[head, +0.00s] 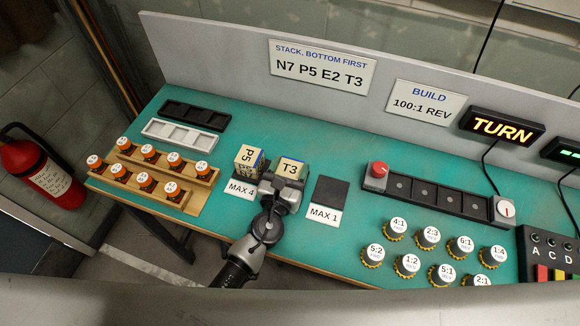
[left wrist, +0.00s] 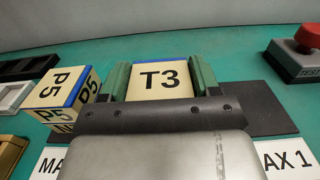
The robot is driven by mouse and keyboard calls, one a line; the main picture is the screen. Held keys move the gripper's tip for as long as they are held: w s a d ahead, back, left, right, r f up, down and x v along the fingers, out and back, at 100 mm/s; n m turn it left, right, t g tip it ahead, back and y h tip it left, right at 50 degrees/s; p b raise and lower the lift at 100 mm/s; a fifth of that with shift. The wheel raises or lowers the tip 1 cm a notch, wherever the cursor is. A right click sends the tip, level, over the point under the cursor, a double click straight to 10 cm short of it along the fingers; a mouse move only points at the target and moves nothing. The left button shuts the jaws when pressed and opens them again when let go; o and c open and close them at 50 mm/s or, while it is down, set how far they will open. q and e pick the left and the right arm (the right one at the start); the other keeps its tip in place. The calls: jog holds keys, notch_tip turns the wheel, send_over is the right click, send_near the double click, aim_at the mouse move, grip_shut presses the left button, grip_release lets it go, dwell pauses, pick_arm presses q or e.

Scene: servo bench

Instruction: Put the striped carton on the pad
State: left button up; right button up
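A cream carton marked T3 (head: 291,167), with a blue stripe along one top edge, sits between the green fingers of my left gripper (head: 287,178). In the left wrist view the T3 carton (left wrist: 160,82) has a finger close against each side. Left of it a similar carton marked P5 (head: 246,158), also blue-striped, stands on top of another carton by the MAX 4 label (head: 240,189). The dark pad (head: 331,192) behind the MAX 1 label (head: 323,215) is bare, right of my gripper. My right gripper is not in view.
A black rail (head: 425,193) with a red knob (head: 378,170) lies to the right, with several labelled gears (head: 428,236) in front. Wooden racks of orange-white pieces (head: 160,168) and black and white trays (head: 180,133) are at the left.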

pick_arm(q)
jog(key=o, duration=0.4)
